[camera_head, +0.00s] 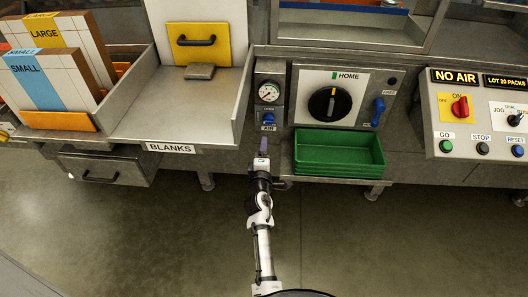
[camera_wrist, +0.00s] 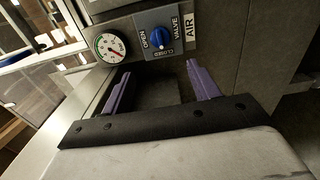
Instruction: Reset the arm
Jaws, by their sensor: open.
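My gripper (camera_wrist: 160,88) is open and empty in the wrist view, its two purple fingers apart. In the head view my gripper (camera_head: 263,144) is at the end of the stretched arm, just below the AIR label. Ahead of the fingers is the blue air valve knob (camera_wrist: 158,38), on a plate marked OPEN, CLOSED and VALVE. A round pressure gauge (camera_wrist: 110,46) is beside it. In the head view the gauge (camera_head: 268,92) sits above the small blue valve (camera_head: 268,115). The fingers look apart from the valve.
A green tray (camera_head: 338,174) stands right of the arm, below the HOME dial (camera_head: 329,102). The control panel (camera_head: 480,125) at right shows NO AIR. The BLANKS tray (camera_head: 165,117) and boxes marked LARGE and SMALL (camera_head: 46,78) are at left. The floor (camera_head: 140,230) in front is clear.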

